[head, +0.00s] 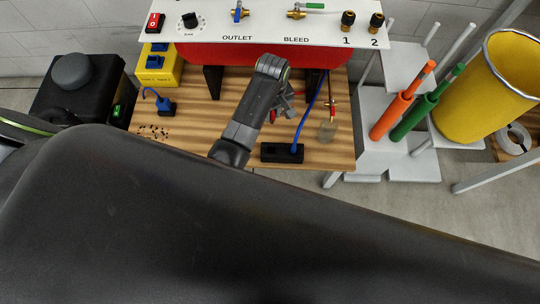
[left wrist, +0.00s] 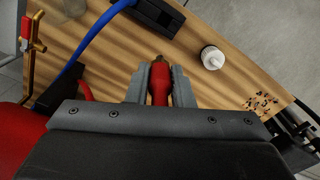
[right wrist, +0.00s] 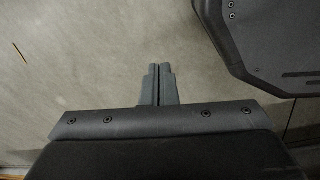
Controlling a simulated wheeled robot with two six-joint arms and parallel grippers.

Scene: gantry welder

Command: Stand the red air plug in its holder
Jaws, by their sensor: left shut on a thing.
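The red air plug (left wrist: 160,84), with a brass tip, is between the fingers of my left gripper (left wrist: 160,88) in the left wrist view. The gripper is shut on it, above the wooden bench. I cannot tell which thing is the holder. My right gripper (right wrist: 160,72) is shut and empty over grey floor.
A red tank (head: 240,55) under a white panel (head: 265,32) stands at the back. A clear cup (head: 327,131) stands right of the block. A white bottle (left wrist: 212,57) stands on the bench. A yellow box (head: 147,73) is at the left. Orange (head: 391,116) and green cylinders (head: 412,118) are right.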

